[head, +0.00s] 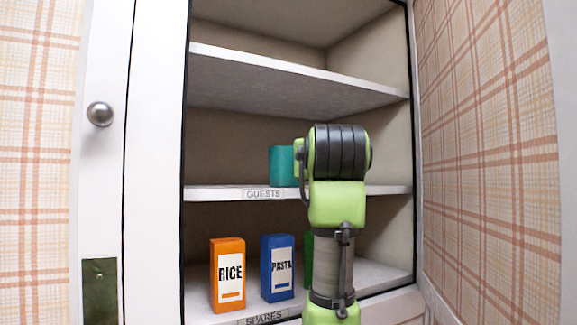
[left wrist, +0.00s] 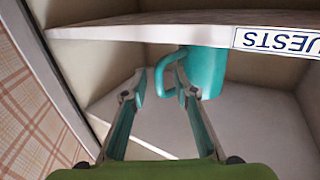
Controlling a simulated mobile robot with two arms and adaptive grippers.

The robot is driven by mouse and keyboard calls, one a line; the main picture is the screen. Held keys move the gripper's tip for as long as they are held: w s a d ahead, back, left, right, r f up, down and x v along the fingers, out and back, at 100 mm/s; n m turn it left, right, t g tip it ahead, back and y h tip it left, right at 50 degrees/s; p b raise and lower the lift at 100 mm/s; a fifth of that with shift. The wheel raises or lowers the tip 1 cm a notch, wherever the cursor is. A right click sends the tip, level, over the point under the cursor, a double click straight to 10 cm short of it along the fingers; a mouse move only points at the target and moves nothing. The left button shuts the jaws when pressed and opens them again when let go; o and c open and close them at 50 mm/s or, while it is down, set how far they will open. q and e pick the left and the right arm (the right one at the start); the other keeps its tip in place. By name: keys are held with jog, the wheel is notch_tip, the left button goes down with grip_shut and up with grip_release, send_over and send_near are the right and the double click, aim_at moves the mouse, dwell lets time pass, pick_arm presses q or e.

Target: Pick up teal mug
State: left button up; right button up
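The teal mug (head: 282,165) stands on the middle shelf, above the GUESTS label, its right side hidden behind my arm. In the left wrist view, which is upside down, the mug (left wrist: 208,72) shows with its handle (left wrist: 163,72) toward the left of the picture. My left gripper (left wrist: 160,78) is open, with its two fingers apart at the handle. The handle appears between the fingertips; I cannot tell whether either touches it. In the head view my wrist hides the fingers. My right gripper is in neither view.
The middle shelf (head: 225,193) is otherwise bare where visible. The upper shelf board (head: 285,80) is above the mug. Below stand an orange RICE box (head: 228,272), a blue PASTA box (head: 277,268) and a green item (head: 308,262) mostly behind my arm. Cabinet walls stand on both sides.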

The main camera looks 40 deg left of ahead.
pick_arm(q)
jog(key=shift+s+d, duration=0.1)
jog(key=shift+d, duration=0.1)
jog(key=c, duration=0.3)
grip_shut()
jog(key=shift+r, duration=0.1)
jog(key=shift+r, duration=0.1)
